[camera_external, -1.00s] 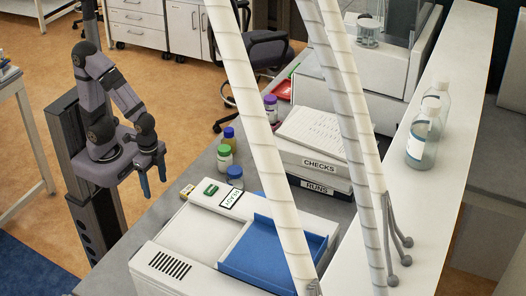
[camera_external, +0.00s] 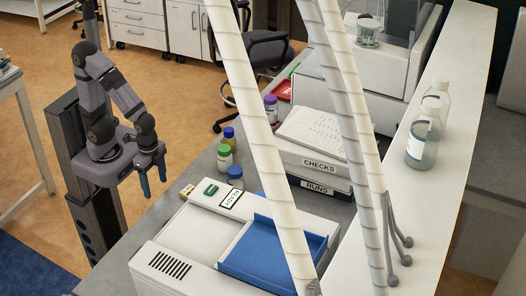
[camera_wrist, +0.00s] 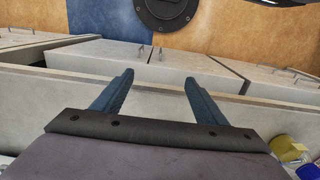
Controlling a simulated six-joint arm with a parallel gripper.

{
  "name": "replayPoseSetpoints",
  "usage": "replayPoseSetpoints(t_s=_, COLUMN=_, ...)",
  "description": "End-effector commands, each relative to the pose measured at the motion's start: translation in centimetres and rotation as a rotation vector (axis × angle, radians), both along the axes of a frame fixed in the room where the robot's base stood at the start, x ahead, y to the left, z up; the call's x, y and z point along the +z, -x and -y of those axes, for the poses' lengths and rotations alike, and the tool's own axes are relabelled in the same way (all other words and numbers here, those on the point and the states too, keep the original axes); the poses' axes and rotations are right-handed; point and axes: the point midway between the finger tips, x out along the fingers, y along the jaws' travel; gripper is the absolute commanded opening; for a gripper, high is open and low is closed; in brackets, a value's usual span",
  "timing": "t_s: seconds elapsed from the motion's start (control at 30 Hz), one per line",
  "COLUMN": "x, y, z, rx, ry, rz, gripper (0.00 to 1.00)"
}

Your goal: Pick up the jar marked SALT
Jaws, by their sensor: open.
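A yellowish jar (camera_wrist: 288,148) shows at the lower right.
A white machine with a blue tray (camera_external: 262,262) fills the front bench. Boxes labelled CHECKS (camera_external: 319,164) and RUNS (camera_external: 318,188) stand behind. Bottles (camera_external: 417,145) stand on the right shelf. Thick pale ribbed columns (camera_external: 262,130) cross the view. Free floor lies left of the bench.

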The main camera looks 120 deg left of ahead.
Motion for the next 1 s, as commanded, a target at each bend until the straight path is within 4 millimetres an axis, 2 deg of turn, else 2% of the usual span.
replayPoseSetpoints(t_s=0.53, x=0.0, y=0.0, z=0.0, rx=-0.001, ry=0.0, rz=0.001, gripper=0.62)
replayPoseSetpoints(t_s=0.63, x=0.3, y=-0.8, z=0.2, rx=-0.015, ry=0.002, rz=0.021, gripper=0.62)
replayPoseSetpoints(t_s=0.77, x=1.5, y=-4.1, z=1.3, rx=-0.076, ry=0.01, rz=0.115, gripper=0.62)
replayPoseSetpoints(t_s=0.87, x=3.1, y=-7.9, z=2.9, rx=-0.146, ry=0.018, rz=0.228, gripper=0.62)
replayPoseSetpoints(t_s=1.0, x=5.9, y=-14.0, z=4.7, rx=-0.243, ry=0.011, rz=0.426, gripper=0.62)
